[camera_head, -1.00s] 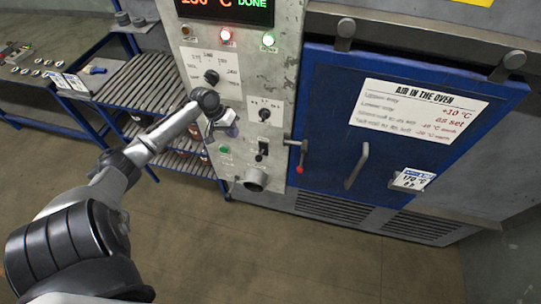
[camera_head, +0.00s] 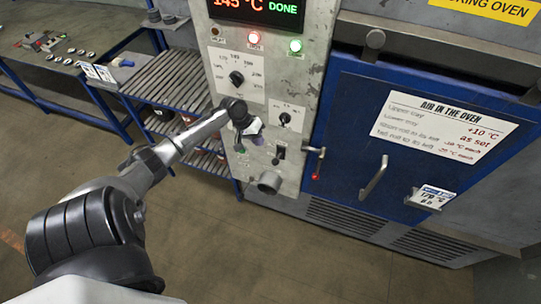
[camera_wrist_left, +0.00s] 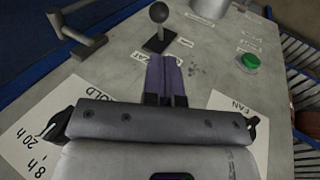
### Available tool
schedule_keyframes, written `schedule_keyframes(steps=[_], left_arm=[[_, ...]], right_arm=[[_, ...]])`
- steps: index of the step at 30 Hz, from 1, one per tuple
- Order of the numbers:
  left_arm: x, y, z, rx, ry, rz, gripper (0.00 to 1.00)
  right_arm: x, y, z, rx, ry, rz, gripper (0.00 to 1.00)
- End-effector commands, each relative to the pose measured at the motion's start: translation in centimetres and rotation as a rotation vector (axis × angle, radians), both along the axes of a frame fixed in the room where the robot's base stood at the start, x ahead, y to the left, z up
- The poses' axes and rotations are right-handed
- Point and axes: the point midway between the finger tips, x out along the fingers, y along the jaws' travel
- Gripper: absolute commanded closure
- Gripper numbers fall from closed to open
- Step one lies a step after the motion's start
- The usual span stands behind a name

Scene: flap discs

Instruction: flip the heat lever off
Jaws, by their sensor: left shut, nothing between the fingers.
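The heat lever (camera_head: 279,153) is a small black lever on the grey control panel (camera_head: 311,88). In the left wrist view the lever (camera_wrist_left: 158,14) has a round ball knob and a dark base plate. In the head view the ball appears at its lower end. My left gripper (camera_head: 258,138) is shut and empty, close to the panel, up and left of the lever. In the left wrist view its purple fingertips (camera_wrist_left: 165,58) lie just short of the base plate, partly covering a label ending in "AT". I see no clear contact with the lever. My right gripper is out of view.
A green button (camera_wrist_left: 248,62), a dial (camera_head: 284,118) and a round pipe end (camera_head: 270,182) surround the lever. The display (camera_head: 258,8) reads 145 °C DONE. A rack (camera_head: 170,75) stands left.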

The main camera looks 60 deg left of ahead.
Motion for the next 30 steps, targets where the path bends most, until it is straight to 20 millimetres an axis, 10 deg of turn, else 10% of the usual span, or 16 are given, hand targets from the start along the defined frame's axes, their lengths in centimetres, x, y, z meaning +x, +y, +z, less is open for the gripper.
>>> schedule_keyframes(steps=[15,30], left_arm=[[3.0,-2.7,-7.3,-0.001,0.001,0.0,1.0],[3.5,-3.1,-8.8,0.001,0.0,-0.001,1.0]], right_arm=[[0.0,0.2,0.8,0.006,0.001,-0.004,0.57],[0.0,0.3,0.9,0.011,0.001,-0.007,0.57]])
